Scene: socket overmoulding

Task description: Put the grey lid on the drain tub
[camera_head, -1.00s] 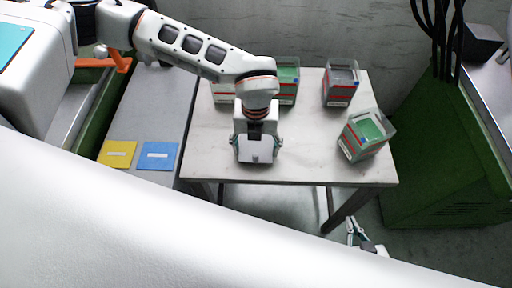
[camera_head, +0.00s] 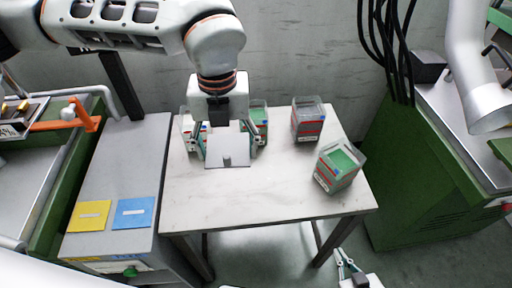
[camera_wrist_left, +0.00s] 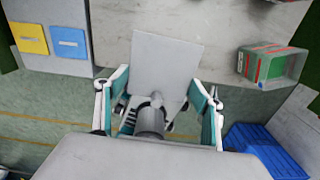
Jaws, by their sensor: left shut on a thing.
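The grey lid is a flat light-grey square plate (camera_head: 227,150) with a small knob; it also shows in the left wrist view (camera_wrist_left: 165,62). My left gripper (camera_head: 228,138) is shut on it and holds it over the left part of the table. Its fingers flank the lid in the wrist view. Several clear tubs stand on the table: one green-filled at the right front (camera_head: 339,166), one grey-filled at the back (camera_head: 307,120), others partly hidden behind my left gripper. I cannot tell which is the drain tub. My right gripper (camera_head: 346,262) is small at the bottom edge, its opening unclear.
The light table (camera_head: 270,198) is bare in front of the tubs. A grey bench at the left carries a yellow square (camera_head: 89,215) and a blue square (camera_head: 134,212). A green cabinet (camera_head: 425,190) stands to the right. The wrist view shows a blue crate (camera_wrist_left: 262,150).

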